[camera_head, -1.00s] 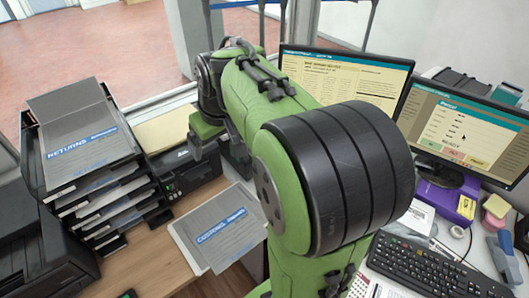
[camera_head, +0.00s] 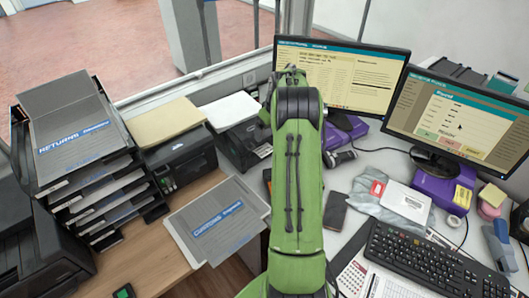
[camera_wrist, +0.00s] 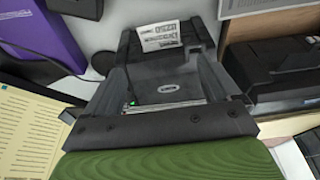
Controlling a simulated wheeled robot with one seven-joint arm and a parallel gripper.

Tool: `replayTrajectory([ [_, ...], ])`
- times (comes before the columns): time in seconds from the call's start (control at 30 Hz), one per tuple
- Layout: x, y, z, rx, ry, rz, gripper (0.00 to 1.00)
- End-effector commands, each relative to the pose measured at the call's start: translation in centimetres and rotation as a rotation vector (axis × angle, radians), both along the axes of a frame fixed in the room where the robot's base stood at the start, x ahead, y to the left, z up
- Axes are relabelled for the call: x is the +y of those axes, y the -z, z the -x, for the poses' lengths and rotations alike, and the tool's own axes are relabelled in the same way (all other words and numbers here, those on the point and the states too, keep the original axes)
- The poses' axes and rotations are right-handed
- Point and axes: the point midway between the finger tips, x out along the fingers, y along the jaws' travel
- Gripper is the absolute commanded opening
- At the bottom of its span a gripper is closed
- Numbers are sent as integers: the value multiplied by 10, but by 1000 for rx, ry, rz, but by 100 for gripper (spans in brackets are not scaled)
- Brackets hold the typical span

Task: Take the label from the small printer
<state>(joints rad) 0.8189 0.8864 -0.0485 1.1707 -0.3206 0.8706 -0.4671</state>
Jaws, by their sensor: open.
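In the wrist view the small printer (camera_wrist: 168,78) is a dark box with a small green light, seen from close above. A white printed label (camera_wrist: 160,37) stands out at its far edge. My gripper (camera_wrist: 165,42) is open, its two fingers spread to the left and right, with the label showing between the fingertips. The label appears clear of both fingers; how deep it sits between them I cannot tell. In the head view my green arm hides the gripper and the label.
A purple box (camera_wrist: 38,32) lies left in the wrist view, and a black device (camera_wrist: 268,68) right. In the head view stand two monitors (camera_head: 345,75), a keyboard (camera_head: 430,262), a stack of trays (camera_head: 100,190), a black printer (camera_head: 185,162) and a grey customs folder (camera_head: 215,222).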

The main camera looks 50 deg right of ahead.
Motion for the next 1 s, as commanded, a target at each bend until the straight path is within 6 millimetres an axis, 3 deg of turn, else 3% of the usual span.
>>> replayTrajectory([
  [0.1,1,23,-1,1,0,-1,89],
  [0.63,0,93,-8,3,0,-2,89],
  [1.0,-1,102,-12,1,0,0,89],
])
